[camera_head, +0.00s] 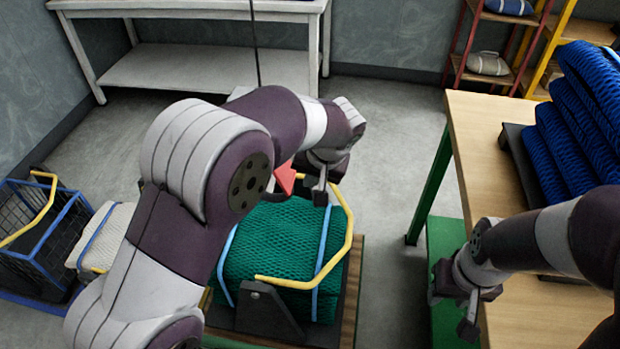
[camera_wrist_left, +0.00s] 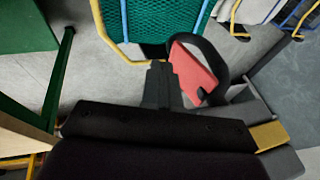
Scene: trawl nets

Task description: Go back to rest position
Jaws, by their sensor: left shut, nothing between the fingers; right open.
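My left gripper (camera_head: 320,190) is above the back part of a green net bundle (camera_head: 275,245), and its fingers are together with nothing between them. The left wrist view shows the fingers (camera_wrist_left: 163,85) in front of the green net (camera_wrist_left: 165,20). A red piece (camera_head: 286,177) shows beside the left gripper, and also in the left wrist view (camera_wrist_left: 193,73). My right gripper (camera_head: 460,305) is open and empty by the left edge of the wooden table (camera_head: 462,125). My left arm hides part of the green bundle.
Blue nets (camera_head: 575,140) are stacked on the wooden table at right. A yellow handle (camera_head: 345,245) stands around the green net. A wire basket (camera_head: 35,235) and a pale net (camera_head: 105,235) are at left. A white bench (camera_head: 190,70) stands at the back. Grey floor (camera_head: 385,150) is clear between.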

